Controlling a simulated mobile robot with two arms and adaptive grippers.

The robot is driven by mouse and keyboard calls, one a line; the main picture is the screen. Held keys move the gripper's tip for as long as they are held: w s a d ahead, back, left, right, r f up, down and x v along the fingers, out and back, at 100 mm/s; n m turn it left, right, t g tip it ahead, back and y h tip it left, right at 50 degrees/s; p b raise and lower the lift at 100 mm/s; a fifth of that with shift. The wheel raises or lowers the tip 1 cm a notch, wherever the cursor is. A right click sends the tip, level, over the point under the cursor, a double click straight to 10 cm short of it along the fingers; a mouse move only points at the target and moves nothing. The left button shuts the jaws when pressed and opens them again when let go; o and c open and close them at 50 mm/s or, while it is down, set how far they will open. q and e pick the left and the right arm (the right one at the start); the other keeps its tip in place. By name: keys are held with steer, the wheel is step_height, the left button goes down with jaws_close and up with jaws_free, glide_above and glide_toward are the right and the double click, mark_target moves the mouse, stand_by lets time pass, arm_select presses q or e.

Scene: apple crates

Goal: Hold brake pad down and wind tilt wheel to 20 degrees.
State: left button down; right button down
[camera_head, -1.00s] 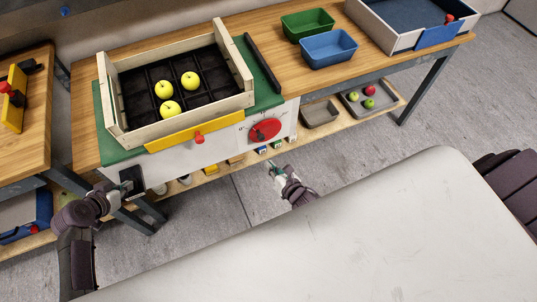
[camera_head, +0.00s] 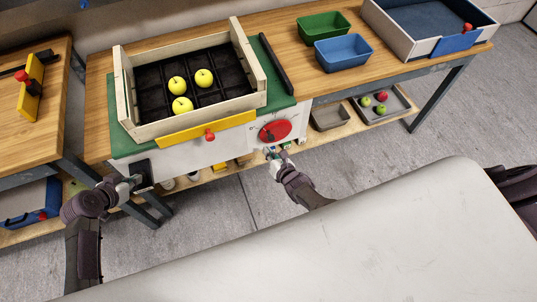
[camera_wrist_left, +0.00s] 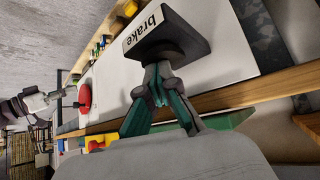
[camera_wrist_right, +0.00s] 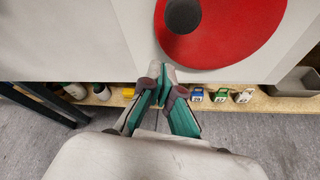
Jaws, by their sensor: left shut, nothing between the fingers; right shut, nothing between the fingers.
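The black brake pad (camera_head: 143,172) sits at the left end of the white front panel. In the left wrist view its "brake" label shows beside the dark pad (camera_wrist_left: 178,42). My left gripper (camera_head: 132,180) is shut with its tips at the pad; they appear to touch it (camera_wrist_left: 160,72). The red tilt wheel (camera_head: 276,131) is on the panel's right part, with a dark knob (camera_wrist_right: 184,15) on its face. My right gripper (camera_head: 269,152) is shut and empty, just below the wheel's lower edge; contact cannot be told (camera_wrist_right: 166,72). The scale's reading is too small to tell.
A wooden crate (camera_head: 195,127) with three yellow apples stands on the green board above the panel. A yellow bar with a red knob (camera_head: 209,135) crosses its front. A lower shelf (camera_wrist_right: 262,103) with small labelled boxes runs beneath the panel. Green and blue bins (camera_head: 343,52) stand right.

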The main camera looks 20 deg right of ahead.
mark_target(264, 138)
steer(key=shift+w+d+r, duration=0.1)
steer(key=shift+d+r, duration=0.2)
steer(key=shift+r, duration=0.55)
steer(key=shift+d+r, duration=0.25)
steer(key=shift+r, duration=0.55)
